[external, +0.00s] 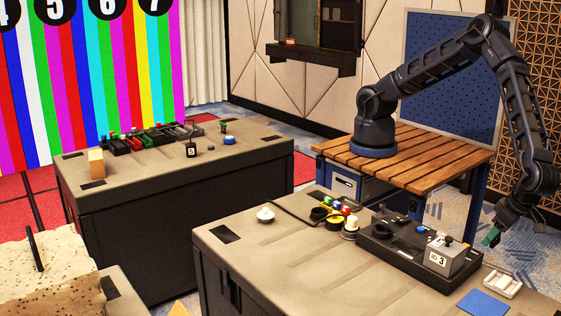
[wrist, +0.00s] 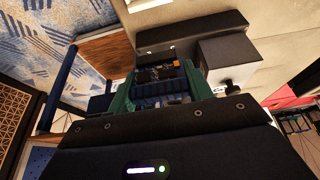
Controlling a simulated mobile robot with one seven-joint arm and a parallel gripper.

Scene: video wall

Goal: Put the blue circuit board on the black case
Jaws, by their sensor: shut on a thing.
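My gripper (external: 490,238) has green fingers and is at the right, beyond the near bench's far right edge. In the wrist view its fingers (wrist: 161,92) are closed on the blue circuit board (wrist: 160,88), which has dark components on top. The board is too small to make out in the external view. A flat black case (external: 385,247) lies on the near bench, left of my gripper. What looks like the same case shows as a dark slab in the wrist view (wrist: 192,33), beyond the board. The board appears apart from it.
A white tray (external: 502,283) and a flat blue square (external: 483,303) lie nearer. Small coloured pieces and a yellow ring (external: 334,222) are left of the case. The bench's left middle is mostly clear.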

